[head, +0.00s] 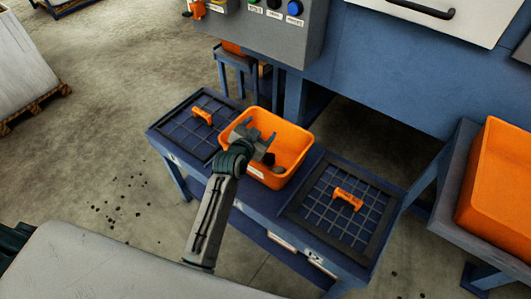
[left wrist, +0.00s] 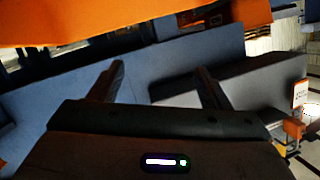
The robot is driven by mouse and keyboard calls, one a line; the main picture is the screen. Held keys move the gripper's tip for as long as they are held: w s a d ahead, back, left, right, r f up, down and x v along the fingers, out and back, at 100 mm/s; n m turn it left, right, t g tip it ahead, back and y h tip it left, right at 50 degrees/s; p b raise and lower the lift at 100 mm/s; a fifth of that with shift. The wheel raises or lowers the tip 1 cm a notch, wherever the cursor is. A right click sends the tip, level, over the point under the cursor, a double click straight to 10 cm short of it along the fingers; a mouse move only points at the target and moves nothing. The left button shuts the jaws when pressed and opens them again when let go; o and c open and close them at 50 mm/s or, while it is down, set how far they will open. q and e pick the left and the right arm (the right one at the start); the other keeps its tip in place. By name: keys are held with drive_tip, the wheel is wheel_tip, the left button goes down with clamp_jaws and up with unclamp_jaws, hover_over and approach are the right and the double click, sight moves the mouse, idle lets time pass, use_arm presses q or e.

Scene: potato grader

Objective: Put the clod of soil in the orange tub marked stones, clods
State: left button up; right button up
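The orange tub (head: 296,138) stands on a blue bench, between two dark grid panels. A pale label (head: 255,172) is on its front wall, too small to read. A dark brown lump (head: 278,170), perhaps the clod of soil, lies in the tub near its front wall; a darker shape beside it is unclear. My left gripper (head: 256,137) is over the tub, above and left of the lump. In the left wrist view my left gripper (left wrist: 160,80) has its fingers apart with nothing between them. My right gripper is not in view.
Grid panels with orange handles lie left (head: 192,124) and right (head: 330,212) of the tub. A larger orange bin (head: 498,185) stands at the right. A blue machine (head: 390,75) with a grey button box (head: 270,35) rises behind. Open floor lies left.

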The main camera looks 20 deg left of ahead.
use_arm(q)
drive_tip(key=b+v, duration=0.1)
drive_tip(key=v, duration=1)
drive_tip(key=shift+f, duration=0.15)
